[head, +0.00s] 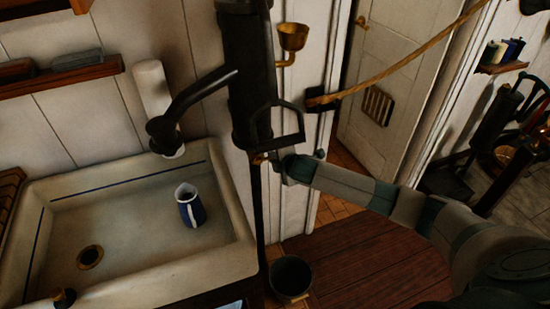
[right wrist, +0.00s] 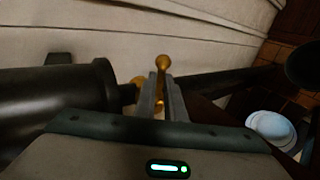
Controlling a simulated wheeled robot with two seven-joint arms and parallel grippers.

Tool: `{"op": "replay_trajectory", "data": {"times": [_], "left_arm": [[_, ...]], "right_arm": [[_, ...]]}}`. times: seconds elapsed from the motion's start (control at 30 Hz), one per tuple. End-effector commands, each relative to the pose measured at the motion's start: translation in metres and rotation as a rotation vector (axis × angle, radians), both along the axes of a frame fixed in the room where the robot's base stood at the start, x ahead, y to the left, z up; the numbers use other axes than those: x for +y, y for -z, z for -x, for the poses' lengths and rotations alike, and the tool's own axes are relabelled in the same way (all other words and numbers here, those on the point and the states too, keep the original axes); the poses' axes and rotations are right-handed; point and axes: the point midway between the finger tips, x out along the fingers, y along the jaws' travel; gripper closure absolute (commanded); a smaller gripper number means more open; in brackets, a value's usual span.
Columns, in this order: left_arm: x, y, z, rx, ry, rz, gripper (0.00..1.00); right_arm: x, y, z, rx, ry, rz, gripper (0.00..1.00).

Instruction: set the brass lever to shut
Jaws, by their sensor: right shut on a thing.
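The brass lever (right wrist: 162,62) shows in the right wrist view, its rounded knob sticking up past my finger ends. My right gripper (right wrist: 162,95) is shut on the lever, with one grey finger on each side of it. A dark cylinder (right wrist: 50,100) lies close to the left of the fingers. In the head view my right gripper (head: 271,160) reaches the lower end of the black pump (head: 250,80). Only a small brass bit of the lever (head: 257,158) shows there, and the rest is hidden. My left gripper is not in view.
A pale sink (head: 120,172) holds a blue and white jug (head: 190,206). A dark bucket (head: 290,277) stands on the floor below my right gripper. A brass cup (head: 291,38) hangs on the wall, and a rope (head: 400,64) crosses before the door (head: 385,100).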

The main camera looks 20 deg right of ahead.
Motion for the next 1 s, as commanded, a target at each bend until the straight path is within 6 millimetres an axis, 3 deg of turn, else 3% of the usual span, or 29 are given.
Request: {"op": "replay_trajectory", "data": {"times": [0.23,0.27,0.3,0.33,0.77,1.0], "left_arm": [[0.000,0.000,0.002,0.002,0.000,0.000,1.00],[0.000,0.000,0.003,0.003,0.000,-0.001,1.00],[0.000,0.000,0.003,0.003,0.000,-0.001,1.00],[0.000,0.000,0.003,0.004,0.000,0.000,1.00],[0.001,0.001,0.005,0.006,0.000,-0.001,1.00],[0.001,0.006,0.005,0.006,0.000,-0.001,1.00]], "right_arm": [[-0.001,0.000,0.000,-0.001,0.001,0.003,1.00],[-0.001,0.000,0.000,-0.001,0.001,0.003,0.83],[-0.001,0.000,0.000,-0.001,0.000,0.001,0.74],[-0.001,0.000,0.000,-0.001,0.000,0.001,0.71],[0.000,-0.001,0.002,0.000,0.000,0.000,0.71],[-0.001,-0.010,0.017,-0.001,-0.001,0.001,0.71]]}}
